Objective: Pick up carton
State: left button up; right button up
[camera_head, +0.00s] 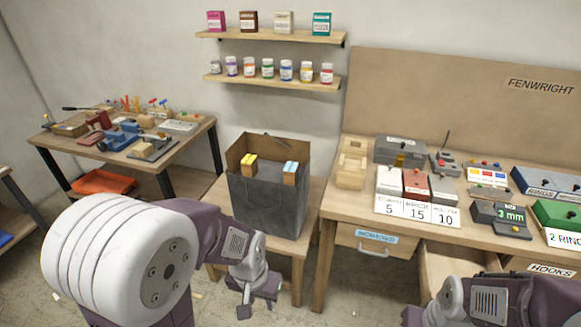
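A dark grey open-topped carton (266,203) with a brown inner wall stands upright on a low wooden bench. A yellow-topped block (249,165) and a blue-topped block (290,173) show at its opening. Smaller cartons, pink (216,21), brown (249,21), cream (284,22) and teal (321,23), stand on the upper wall shelf. My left gripper (256,307) points down in front of the bench, below and apart from the grey carton. Its fingers look spread, with nothing seen between them. My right gripper (413,316) is mostly cut off at the bottom edge.
The wooden bench (216,200) stands between a cluttered table (84,155) on the left and a workbench (340,205) on the right. An open drawer (455,262) juts out below the workbench. Several jars (267,69) line the lower shelf. A red tray (103,183) lies at left.

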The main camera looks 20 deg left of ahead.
aim_at(249, 166)
jog(key=i+j, duration=0.1)
jog(key=j, duration=0.45)
jog(key=i+j, duration=0.15)
jog(key=j, duration=0.35)
jog(key=i+j, duration=0.1)
jog(key=j, duration=0.45)
jog(key=i+j, duration=0.1)
jog(key=j, duration=0.45)
jog(key=i+j, duration=0.15)
jog(key=j, duration=0.4)
jog(key=i+j, duration=0.1)
jog(key=j, duration=0.4)
jog(key=z, duration=0.05)
